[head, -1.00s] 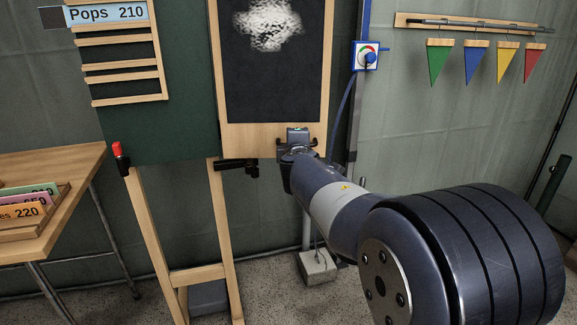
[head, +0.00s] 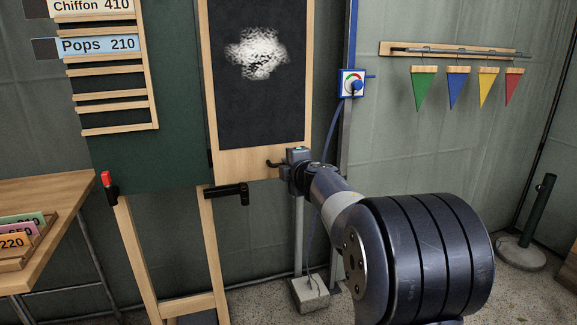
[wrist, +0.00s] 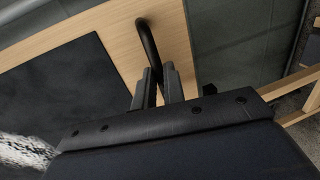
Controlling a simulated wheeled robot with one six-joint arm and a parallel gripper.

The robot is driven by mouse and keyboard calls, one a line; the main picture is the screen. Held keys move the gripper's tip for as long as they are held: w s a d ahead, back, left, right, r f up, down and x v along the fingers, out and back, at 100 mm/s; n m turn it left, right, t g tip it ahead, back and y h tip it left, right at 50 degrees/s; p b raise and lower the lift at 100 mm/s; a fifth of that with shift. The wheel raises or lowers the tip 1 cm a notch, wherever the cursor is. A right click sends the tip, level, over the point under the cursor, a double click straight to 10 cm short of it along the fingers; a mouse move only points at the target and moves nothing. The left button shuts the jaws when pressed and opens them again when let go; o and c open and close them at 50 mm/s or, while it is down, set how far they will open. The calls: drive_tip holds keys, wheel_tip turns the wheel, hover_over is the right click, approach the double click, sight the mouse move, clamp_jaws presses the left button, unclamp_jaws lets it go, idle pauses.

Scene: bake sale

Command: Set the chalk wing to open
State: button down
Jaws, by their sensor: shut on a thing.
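The chalk wing is a black panel in a light wood frame (head: 238,164), with a white chalk smudge, standing beside a dark green board in the head view. A dark curved handle (head: 271,163) is fixed low on its frame. My gripper (head: 297,160) is at this handle, near the wing's lower right corner. In the wrist view, the fingers of my gripper (wrist: 160,85) are shut around the handle (wrist: 148,42), against the wood frame (wrist: 108,38). The black panel shows at the left. My gripper hides part of the handle in the head view.
A black latch-like bracket (head: 228,192) sits just below the wing. A blue-edged dial box (head: 352,83) is on a post to the right. A pennant rail (head: 455,50) hangs further right. A wooden table (head: 50,225) stands at the left.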

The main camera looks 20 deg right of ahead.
drive_tip(key=shift+r, duration=0.1)
drive_tip(key=c, duration=1.5)
unclamp_jaws()
drive_tip(key=shift+w, duration=0.2)
drive_tip(key=shift+s, duration=0.1)
drive_tip(key=p+v, duration=0.2)
drive_tip(key=v, duration=0.8)
drive_tip(key=shift+s, duration=0.35)
drive_tip(key=shift+w, duration=0.15)
drive_tip(key=b+x, duration=0.2)
drive_tip(key=x, duration=0.8)
drive_tip(key=shift+w, duration=0.2)
